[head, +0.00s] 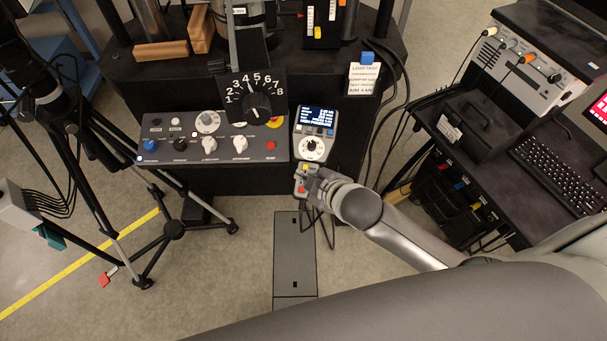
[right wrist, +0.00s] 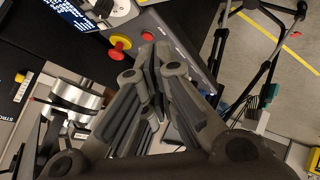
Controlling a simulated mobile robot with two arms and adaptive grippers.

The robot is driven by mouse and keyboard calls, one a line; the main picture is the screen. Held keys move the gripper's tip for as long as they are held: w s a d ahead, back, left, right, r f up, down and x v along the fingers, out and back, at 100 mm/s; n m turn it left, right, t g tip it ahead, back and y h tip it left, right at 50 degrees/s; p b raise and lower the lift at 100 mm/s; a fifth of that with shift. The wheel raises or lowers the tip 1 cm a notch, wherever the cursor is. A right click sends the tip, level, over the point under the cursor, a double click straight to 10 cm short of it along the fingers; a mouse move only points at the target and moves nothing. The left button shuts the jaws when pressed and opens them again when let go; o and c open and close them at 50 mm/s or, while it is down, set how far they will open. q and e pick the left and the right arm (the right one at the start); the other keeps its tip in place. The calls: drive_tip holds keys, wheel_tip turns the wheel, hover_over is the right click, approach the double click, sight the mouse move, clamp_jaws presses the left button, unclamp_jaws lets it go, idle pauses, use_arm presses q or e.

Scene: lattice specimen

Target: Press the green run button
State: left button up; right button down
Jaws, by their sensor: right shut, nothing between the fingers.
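I cannot make out a green button in either view. My right gripper (head: 314,186) is shut and empty in the head view, just below the small controller with a blue screen (head: 317,117). It overlaps a small box with yellow and red parts (head: 301,189), hiding some of it. The grey control panel (head: 217,155) with its knobs and buttons lies up and left of the gripper. In the right wrist view my closed fingers (right wrist: 154,60) are near a red mushroom button on a yellow base (right wrist: 119,43); contact cannot be told. My left gripper is not in view.
A black numbered dial (head: 257,100) stands over the panel. A black tripod (head: 174,228) is at the left. A side bench with a keyboard (head: 562,165) is at the right. Cables hang right of the controller. The floor below the panel holds a grey plate (head: 294,262).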

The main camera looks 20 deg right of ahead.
drive_tip(key=w+n, duration=0.2)
drive_tip(key=w+n+t+y, duration=0.1)
drive_tip(key=shift+w+a+r, duration=0.3)
drive_tip(key=shift+a+r, duration=0.05)
drive_tip(key=shift+f, duration=0.1)
drive_tip(key=f+b, duration=0.2)
drive_tip(key=w+f+b, duration=0.1)
drive_tip(key=f+b, duration=0.2)
drive_tip(key=w+f+b, duration=0.1)
drive_tip(key=f+b, duration=0.1)
drive_tip(key=b, duration=0.1)
drive_tip(key=shift+d+f, duration=0.25)
drive_tip(key=shift+w+f+b, duration=0.1)
drive_tip(key=shift+f+b, duration=0.25)
drive_tip(key=shift+f, duration=0.05)
idle(1.0)
drive_tip(key=shift+w+d+f, duration=0.1)
drive_tip(key=shift+f, duration=0.3)
